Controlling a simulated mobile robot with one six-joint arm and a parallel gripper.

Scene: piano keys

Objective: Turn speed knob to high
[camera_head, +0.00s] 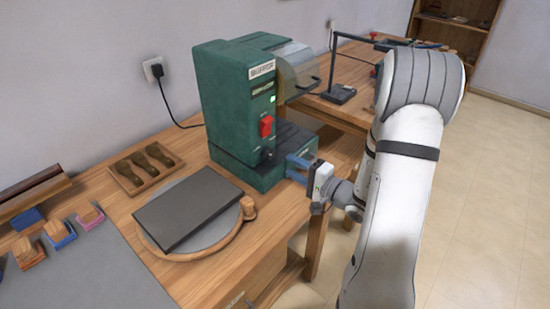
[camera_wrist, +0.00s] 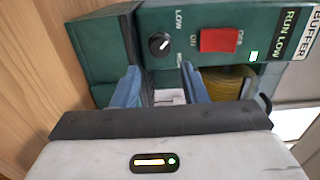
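The green buffer machine (camera_head: 232,95) stands on the wooden bench. In the wrist view its front panel (camera_wrist: 205,17) carries the round black speed knob (camera_wrist: 159,44) with a small white mark. The word LOW is beside the knob; another label near my right finger is partly hidden. The sign reads BUFFER and RUN LOW. A red switch (camera_wrist: 220,40) and a lit green light (camera_wrist: 253,55) sit beside the knob. My gripper (camera_wrist: 160,69) is open, with its blue fingers apart and nothing between them. The knob lies just beyond the fingertips, apart from them. My gripper also shows in the head view (camera_head: 290,168).
A round board (camera_head: 226,236) with a dark slab (camera_head: 188,207) lies left of the machine. A wooden tool tray (camera_head: 128,178) and several coloured blocks lie farther left. A clear shield (camera_head: 302,75) projects from the machine's upper right. The black cord (camera_head: 172,112) runs to the wall outlet.

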